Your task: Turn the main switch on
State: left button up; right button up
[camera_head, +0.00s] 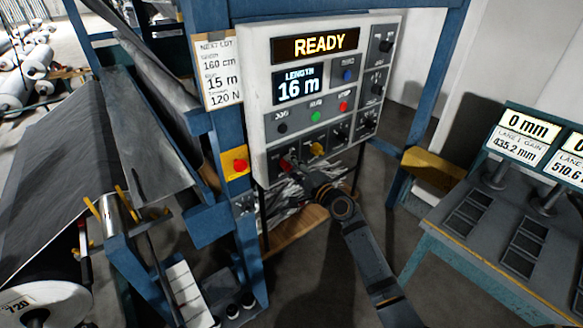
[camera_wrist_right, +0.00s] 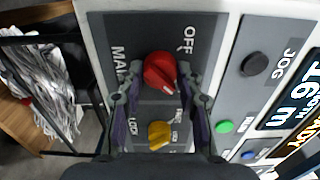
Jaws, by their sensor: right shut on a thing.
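The main switch is a red rotary knob (camera_wrist_right: 160,70) on a dark plate marked MAIN and OFF, in the middle of the right wrist view. A small white mark shows on its lower right edge in that view. In the head view the red knob (camera_head: 285,164) is at the lower left of the control panel (camera_head: 258,100). My right gripper (camera_wrist_right: 162,77) is shut on the red knob, one finger on each side; it also shows in the head view (camera_head: 298,172). My left gripper is not in view.
A yellow knob (camera_wrist_right: 159,131) marked LOCK sits close to the red one. A black JOG button (camera_wrist_right: 254,64) and a green button (camera_wrist_right: 224,126) are on the panel. The display (camera_head: 315,45) reads READY. A red button on yellow (camera_head: 239,165) is on the blue post.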

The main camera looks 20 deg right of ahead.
jog(key=o, duration=1.2)
jog(key=shift+s+d, duration=0.1)
jog(key=v, duration=1.1)
jog(key=shift+s+d, duration=0.1)
jog(key=shift+s, duration=0.3)
